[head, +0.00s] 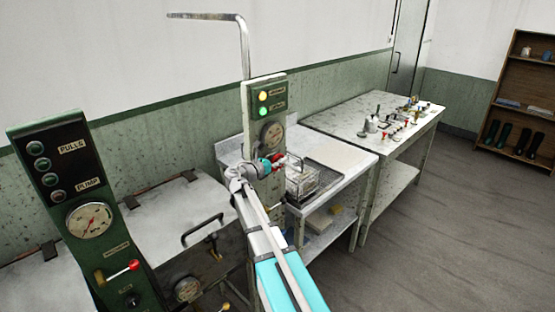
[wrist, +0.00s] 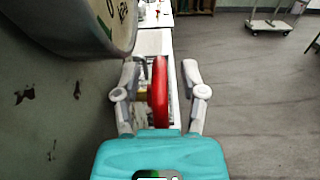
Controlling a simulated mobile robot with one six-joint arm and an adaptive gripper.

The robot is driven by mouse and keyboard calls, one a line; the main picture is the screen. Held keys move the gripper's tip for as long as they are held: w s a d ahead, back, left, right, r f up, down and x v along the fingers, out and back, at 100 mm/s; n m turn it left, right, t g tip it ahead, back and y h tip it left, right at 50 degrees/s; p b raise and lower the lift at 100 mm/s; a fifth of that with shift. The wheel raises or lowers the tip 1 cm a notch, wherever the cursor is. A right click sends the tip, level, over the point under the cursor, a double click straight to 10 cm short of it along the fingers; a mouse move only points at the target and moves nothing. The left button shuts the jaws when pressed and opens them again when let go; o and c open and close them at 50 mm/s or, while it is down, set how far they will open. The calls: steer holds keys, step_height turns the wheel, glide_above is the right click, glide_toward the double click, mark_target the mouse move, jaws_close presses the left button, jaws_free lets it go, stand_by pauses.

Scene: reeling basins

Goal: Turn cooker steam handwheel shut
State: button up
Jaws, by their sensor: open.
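The red handwheel (wrist: 160,92) shows edge-on in the wrist view, just below the large round gauge. My gripper (wrist: 160,78) is open around it, one finger on each side, with a visible gap to each finger. In the head view my gripper (head: 278,163) is at the green control post (head: 263,112), just under its gauge (head: 272,135). A little of the red wheel (head: 281,159) shows there, and my gripper and arm hide the rest of it. I cannot tell the wheel's turn position.
A wire basket (head: 302,183) stands on the sink bench right of the post. Another green panel (head: 80,205) with a red-knobbed lever stands at the left. A worktable (head: 345,120) with small items is farther back. The floor (head: 450,215) at the right is clear.

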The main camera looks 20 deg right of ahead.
jaws_close()
steer(key=shift+r+y+p, duration=0.2)
steer(key=shift+y+p, duration=0.2)
steer(key=shift+p, duration=0.35)
steer(key=shift+d+g+y+p, duration=0.15)
steer(key=shift+g+y+p, duration=0.35)
steer(key=shift+p, duration=0.6)
steer(key=y+p, duration=0.2)
steer(key=p, duration=0.1)
steer(key=shift+w+d, duration=0.1)
steer(key=shift+d, duration=0.05)
steer(key=shift+f+g+y+p, duration=0.25)
steer(key=shift+g+y+p, duration=0.05)
steer(key=shift+y+p, duration=0.1)
